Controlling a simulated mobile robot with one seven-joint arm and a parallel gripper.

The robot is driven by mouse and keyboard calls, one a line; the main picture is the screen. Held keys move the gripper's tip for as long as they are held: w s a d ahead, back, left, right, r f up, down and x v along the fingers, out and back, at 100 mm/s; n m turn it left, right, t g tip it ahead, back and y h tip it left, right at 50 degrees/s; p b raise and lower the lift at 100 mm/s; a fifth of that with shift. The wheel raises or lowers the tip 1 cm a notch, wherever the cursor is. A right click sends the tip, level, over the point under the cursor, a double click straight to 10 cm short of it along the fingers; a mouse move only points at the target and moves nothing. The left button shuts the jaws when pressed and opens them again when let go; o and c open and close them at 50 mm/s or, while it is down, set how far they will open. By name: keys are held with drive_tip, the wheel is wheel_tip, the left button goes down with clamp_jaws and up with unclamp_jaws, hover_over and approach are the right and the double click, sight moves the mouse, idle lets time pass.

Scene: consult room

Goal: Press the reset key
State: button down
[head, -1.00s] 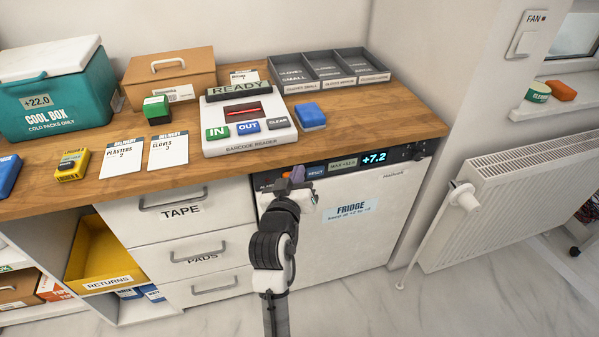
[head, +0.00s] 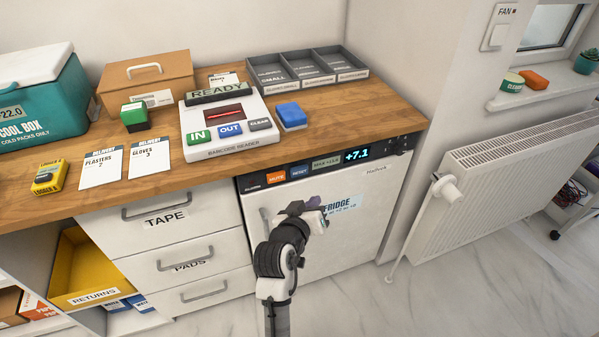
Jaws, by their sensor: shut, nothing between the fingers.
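The reset key (head: 300,172) is a small blue key on the dark control strip along the top of the fridge (head: 362,225). It sits between the orange mute key (head: 276,177) and a small greenish display (head: 326,162). The fridge readout (head: 357,155) shows +7.1. My gripper (head: 318,213) is shut and empty in front of the fridge door, below the control strip and apart from the reset key. It covers part of the FRIDGE label. The reset key is in full view.
The wooden counter (head: 345,120) above carries a barcode reader (head: 228,125), a blue block (head: 291,116) and grey trays (head: 308,68). Drawers (head: 180,258) stand left of the fridge, a radiator (head: 515,175) to the right. The floor in front of the fridge is clear.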

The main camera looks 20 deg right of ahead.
approach(305, 172)
drive_tip(key=shift+s+d+f+x, duration=0.1)
drive_tip(key=shift+x, duration=0.75)
drive_tip(key=shift+s+d+f+x, duration=0.1)
drive_tip(key=shift+s+x, duration=0.05)
drive_tip(key=shift+x, duration=0.7)
drive_tip(key=shift+s+d+f+x, duration=0.1)
drive_tip(key=shift+x, duration=0.7)
drive_tip(key=shift+r, duration=0.1)
drive_tip(key=shift+w, duration=0.4)
drive_tip(key=shift+w, duration=0.5)
idle(0.4)
drive_tip(key=shift+s, duration=0.95)
drive_tip(key=s+p, duration=0.1)
drive_tip(key=s, duration=0.4)
drive_tip(key=shift+d, duration=0.1)
